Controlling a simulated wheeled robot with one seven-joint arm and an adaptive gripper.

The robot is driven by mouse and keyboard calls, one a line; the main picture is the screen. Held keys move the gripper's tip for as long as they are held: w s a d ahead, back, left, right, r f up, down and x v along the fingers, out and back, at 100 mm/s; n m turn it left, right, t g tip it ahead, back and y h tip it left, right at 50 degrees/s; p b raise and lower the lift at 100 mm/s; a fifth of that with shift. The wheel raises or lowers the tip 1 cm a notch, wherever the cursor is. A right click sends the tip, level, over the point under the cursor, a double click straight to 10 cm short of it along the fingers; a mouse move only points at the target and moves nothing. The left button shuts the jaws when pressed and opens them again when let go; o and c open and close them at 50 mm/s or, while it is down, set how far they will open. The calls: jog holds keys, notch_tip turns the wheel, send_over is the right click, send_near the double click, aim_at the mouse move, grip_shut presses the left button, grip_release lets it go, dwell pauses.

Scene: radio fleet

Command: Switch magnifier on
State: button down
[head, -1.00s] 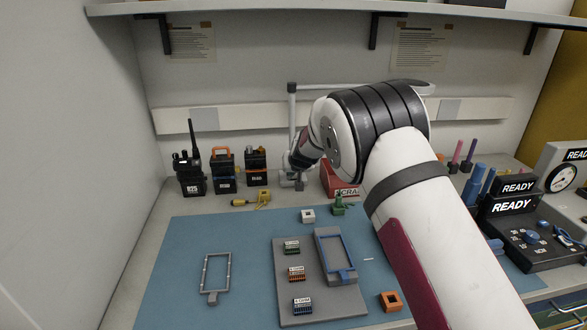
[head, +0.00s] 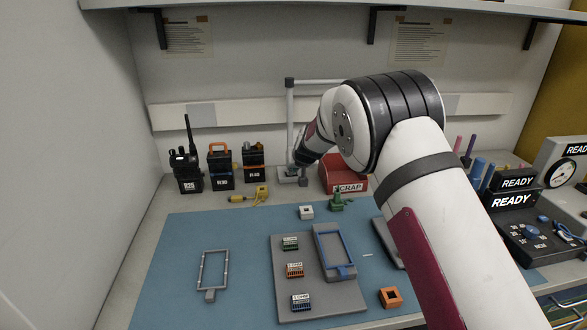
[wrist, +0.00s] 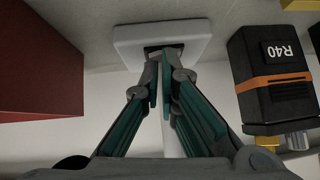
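The magnifier has a pale upright post (head: 291,125) at the back of the bench, with a horizontal arm reaching right behind my arm. Its lens end is hidden. The magnifier's white base (wrist: 125,40) fills the top middle of the wrist view, with a dark recess or part at its near edge. My gripper (wrist: 162,65) has its two fingers almost together, with only a sliver between them and nothing visibly held. The fingertips overlap the dark part in that view; I cannot tell whether they touch it. In the head view my gripper (head: 303,180) is low beside the post.
A red scrap bin (head: 345,176) stands right of my gripper. Black radios, including the R40 (wrist: 275,80), stand to the left in the head view. A blue mat (head: 180,270) holds a grey fixture board (head: 325,302). READY displays (head: 515,201) are at right.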

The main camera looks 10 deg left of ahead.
jog(key=r, duration=0.1)
jog(key=r+p, duration=0.1)
jog(key=r, duration=0.2)
jog(key=shift+d+r+p, duration=0.3)
jog(key=v, duration=0.9)
jog(key=shift+s+a, duration=0.2)
jog(key=shift+s, duration=0.15)
jog(key=s+d+r+g+p, duration=0.1)
jog(key=s+d+r+p, duration=0.1)
jog(key=s+d+r, duration=0.5)
jog(key=s+d+r+m+h+p, duration=0.1)
jog(key=s+d+r, duration=0.3)
jog(key=s, duration=0.5)
jog(key=s+d+r+g+p, duration=0.1)
jog(key=s+d+r+p, duration=0.1)
jog(key=s+d+r, duration=0.5)
jog(key=s+d+f+g+h+p, duration=0.1)
jog(key=s+d, duration=0.3)
jog(key=s, duration=1.1)
jog(key=s+d+m+g+h+p, duration=0.1)
jog(key=s+d, duration=0.3)
jog(key=s, duration=1.1)
jog(key=shift+d+f+m+p, duration=0.25)
jog(key=shift+f+m+p, duration=0.1)
jog(key=shift+p, duration=0.15)
